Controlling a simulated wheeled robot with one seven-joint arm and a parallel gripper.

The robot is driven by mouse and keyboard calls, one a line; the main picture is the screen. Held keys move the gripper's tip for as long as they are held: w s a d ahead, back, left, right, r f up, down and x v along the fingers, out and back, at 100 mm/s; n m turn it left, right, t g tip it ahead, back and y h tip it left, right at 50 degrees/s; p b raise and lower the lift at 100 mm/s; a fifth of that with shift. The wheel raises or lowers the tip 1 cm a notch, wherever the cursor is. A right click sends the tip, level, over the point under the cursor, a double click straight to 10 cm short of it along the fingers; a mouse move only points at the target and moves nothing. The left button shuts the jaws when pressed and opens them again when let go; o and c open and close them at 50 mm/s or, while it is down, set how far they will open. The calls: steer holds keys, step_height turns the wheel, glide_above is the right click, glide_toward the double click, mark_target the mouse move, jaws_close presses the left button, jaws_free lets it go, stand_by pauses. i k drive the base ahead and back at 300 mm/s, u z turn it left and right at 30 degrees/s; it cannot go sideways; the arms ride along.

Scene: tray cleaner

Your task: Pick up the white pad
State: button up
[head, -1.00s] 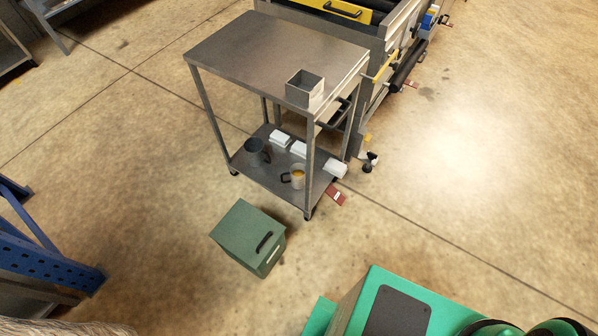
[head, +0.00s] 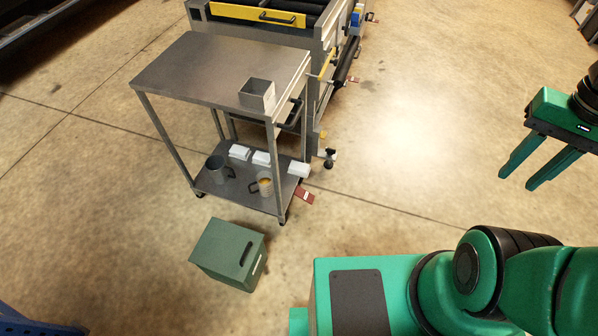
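Several white pads lie on the lower shelf of a metal cart. One white pad (head: 239,152) is at the left, one white pad (head: 261,158) is in the middle, and one white pad (head: 298,169) is at the right edge by a cart leg. My gripper (head: 518,174) is at the far right of the view, well away from the cart. Its two green fingers are apart with nothing between them.
The metal cart (head: 195,68) carries a square metal container (head: 257,96) on top. A dark mug (head: 216,170) and a mug with yellow contents (head: 265,186) share the lower shelf (head: 238,195). A green box (head: 227,253) stands on the floor in front.

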mark_target(297, 168)
steer(key=u, duration=0.05)
steer(key=i, duration=1)
steer(key=z, duration=0.05)
